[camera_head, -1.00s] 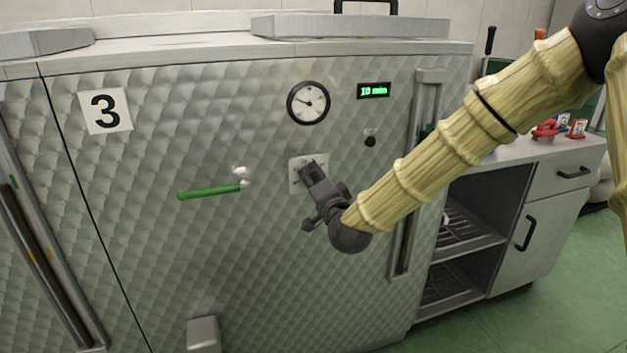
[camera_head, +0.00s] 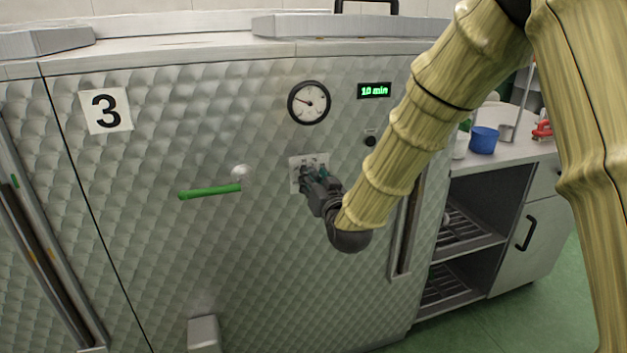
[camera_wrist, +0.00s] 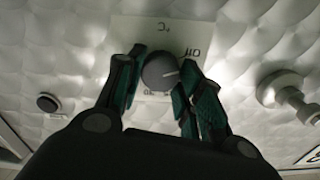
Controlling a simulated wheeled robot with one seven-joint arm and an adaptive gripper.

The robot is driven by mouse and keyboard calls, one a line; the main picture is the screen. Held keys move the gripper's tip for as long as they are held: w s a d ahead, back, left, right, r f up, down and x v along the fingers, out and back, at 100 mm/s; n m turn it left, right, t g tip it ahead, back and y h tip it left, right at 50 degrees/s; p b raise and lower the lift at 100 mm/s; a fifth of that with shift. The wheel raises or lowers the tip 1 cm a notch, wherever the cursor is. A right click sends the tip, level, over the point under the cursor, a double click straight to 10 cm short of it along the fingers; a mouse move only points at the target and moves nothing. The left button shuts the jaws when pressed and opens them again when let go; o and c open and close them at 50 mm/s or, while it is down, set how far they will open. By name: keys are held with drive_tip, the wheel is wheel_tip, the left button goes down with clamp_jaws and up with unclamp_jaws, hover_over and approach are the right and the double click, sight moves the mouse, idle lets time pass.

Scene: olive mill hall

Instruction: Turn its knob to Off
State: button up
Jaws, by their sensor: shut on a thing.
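The knob (camera_wrist: 158,72) is dark and round with a white pointer line, on a white plate (camera_wrist: 135,30) marked "°C" and "Off". In the wrist view the pointer points right and slightly up, below the "Off" mark, not squarely at it. My gripper (camera_wrist: 163,66) has one finger on each side of the knob and is shut on it. In the head view my gripper (camera_head: 307,172) covers the knob, and part of the plate (camera_head: 294,180) shows around it on the quilted metal front of unit 3 (camera_head: 250,270).
A round gauge (camera_head: 309,103) and a green "10 min" display (camera_head: 374,91) sit above the plate. A green lever (camera_head: 208,192) is to its left. A small black button (camera_head: 370,141) and a vertical door handle (camera_head: 408,225) are to its right. A counter with a blue cup (camera_head: 483,140) stands farther right.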

drive_tip(key=shift+f+n, duration=0.1)
drive_tip(key=shift+n, duration=0.8)
drive_tip(key=o, duration=1)
drive_tip(key=shift+s, duration=0.15)
drive_tip(key=v, duration=1.1)
drive_tip(key=shift+s, duration=0.35)
drive_tip(key=shift+d, duration=0.15)
